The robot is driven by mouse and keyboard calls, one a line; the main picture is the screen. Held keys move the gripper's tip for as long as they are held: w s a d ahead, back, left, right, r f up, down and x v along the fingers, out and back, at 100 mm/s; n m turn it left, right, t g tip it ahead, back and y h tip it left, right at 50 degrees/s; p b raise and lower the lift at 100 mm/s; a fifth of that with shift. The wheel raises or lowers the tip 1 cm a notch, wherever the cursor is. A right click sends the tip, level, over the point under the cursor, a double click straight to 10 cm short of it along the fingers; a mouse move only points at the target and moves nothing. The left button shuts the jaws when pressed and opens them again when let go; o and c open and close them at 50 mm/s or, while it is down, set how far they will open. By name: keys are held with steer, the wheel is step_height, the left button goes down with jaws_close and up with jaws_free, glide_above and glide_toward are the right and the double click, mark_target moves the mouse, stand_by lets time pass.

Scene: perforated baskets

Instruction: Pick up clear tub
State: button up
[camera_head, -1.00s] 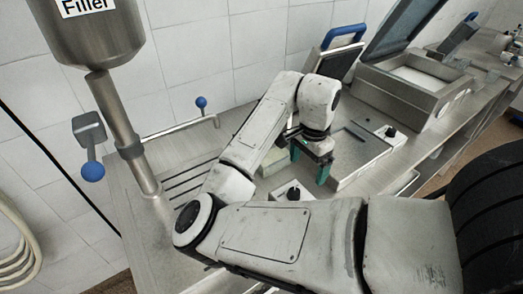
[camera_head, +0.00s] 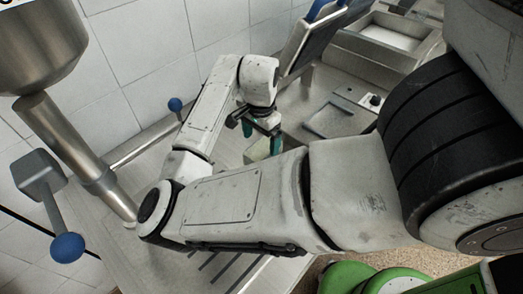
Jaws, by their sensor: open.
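A pale greenish box (camera_head: 257,151), which looks like the clear tub, sits on the steel counter in the middle of the view. My arm hides its lower part, and I cannot make out its contents or whether it has a lid. My gripper (camera_head: 262,136) has green fingertips and points down just above and around the tub's top. It is open. One finger is at the tub's upper left and the other at its right. I cannot tell whether either finger touches it.
A steel filler hopper (camera_head: 40,45) on a post stands at the left, with a blue-knobbed lever (camera_head: 67,247). A flat steel machine (camera_head: 325,122) is right of the tub, with a steel bin (camera_head: 385,38) behind. The tiled wall (camera_head: 140,60) closes off the back.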

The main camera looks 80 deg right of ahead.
mark_target(263, 146)
steer(key=shift+s+d+f+p, duration=0.1)
steer(key=shift+f+p, duration=0.15)
steer(key=shift+f, duration=0.7)
steer(key=shift+s+a+f+p, duration=0.1)
steer(key=shift+s+f+p, duration=0.1)
steer(key=shift+f, duration=0.8)
steer(key=shift+s+d+f+p, duration=0.1)
steer(key=shift+f+p, duration=0.15)
steer(key=shift+f, duration=0.7)
steer(key=shift+c, duration=0.3)
steer(key=c, duration=1.2)
steer(key=shift+r, duration=0.15)
steer(key=shift+r+b, duration=0.35)
steer(key=shift+r, duration=0.2)
steer(key=s+a+r, duration=0.2)
steer(key=a+r, duration=0.2)
steer(key=s+a+r+b, duration=0.1)
steer(key=s+a+r, duration=0.1)
steer(key=a+r, duration=0.1)
steer(key=s+a+r+b, duration=0.1)
steer(key=s+a+r, duration=0.1)
steer(key=a+r, duration=0.2)
steer(key=shift+s+a+r, duration=0.3)
steer(key=shift+a+r, duration=0.05)
steer(key=shift+a, duration=0.35)
